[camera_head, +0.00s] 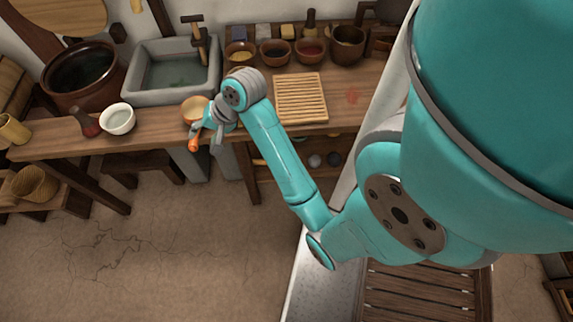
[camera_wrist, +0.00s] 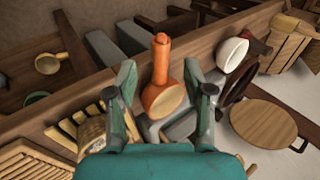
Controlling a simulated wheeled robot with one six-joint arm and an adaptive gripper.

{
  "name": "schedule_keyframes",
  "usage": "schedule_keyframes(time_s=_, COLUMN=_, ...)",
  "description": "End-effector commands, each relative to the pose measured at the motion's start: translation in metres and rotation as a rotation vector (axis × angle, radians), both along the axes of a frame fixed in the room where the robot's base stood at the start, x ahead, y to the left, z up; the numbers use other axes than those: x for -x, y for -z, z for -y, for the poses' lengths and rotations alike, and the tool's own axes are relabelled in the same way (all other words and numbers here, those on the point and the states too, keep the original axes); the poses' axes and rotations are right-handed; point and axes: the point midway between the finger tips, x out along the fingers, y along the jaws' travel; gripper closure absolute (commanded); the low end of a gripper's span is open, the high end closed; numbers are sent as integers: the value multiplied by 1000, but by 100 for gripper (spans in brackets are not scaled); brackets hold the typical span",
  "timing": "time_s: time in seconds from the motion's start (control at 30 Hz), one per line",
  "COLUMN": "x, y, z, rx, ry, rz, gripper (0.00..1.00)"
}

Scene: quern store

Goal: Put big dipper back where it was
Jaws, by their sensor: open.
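An orange dipper with a pale inside lies at the front edge of the bench, its bowl (camera_head: 195,108) on the bench side and its handle (camera_head: 193,145) pointing out over the edge. In the wrist view the dipper (camera_wrist: 161,75) is between the two fingers, with a gap on each side. My gripper (camera_head: 208,124) is open beside the dipper; its spread fingers also show in the wrist view (camera_wrist: 160,88). A smaller yellow dipper (camera_wrist: 48,64) shows low at the left of the wrist view. I cannot tell which one is called big.
The wooden bench (camera_head: 155,133) holds a white bowl (camera_head: 118,120) left of the dipper, a grey stone basin (camera_head: 172,72) behind, and a slatted rack (camera_head: 301,97) to the right. Several small bowls stand at the back. The floor in front is clear.

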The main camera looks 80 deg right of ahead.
Motion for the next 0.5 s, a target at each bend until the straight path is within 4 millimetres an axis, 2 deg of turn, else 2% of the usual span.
schedule_keyframes(time_s=0.03, x=3, y=14, z=-14, rx=13, ry=-14, rz=13, gripper=48)
schedule_keyframes(time_s=0.2, x=15, y=49, z=-52, rx=107, ry=-61, rz=86, gripper=48)
schedule_keyframes(time_s=0.37, x=37, y=73, z=-84, rx=214, ry=-111, rz=149, gripper=48)
schedule_keyframes(time_s=0.5, x=63, y=86, z=-109, rx=320, ry=-163, rz=199, gripper=48)
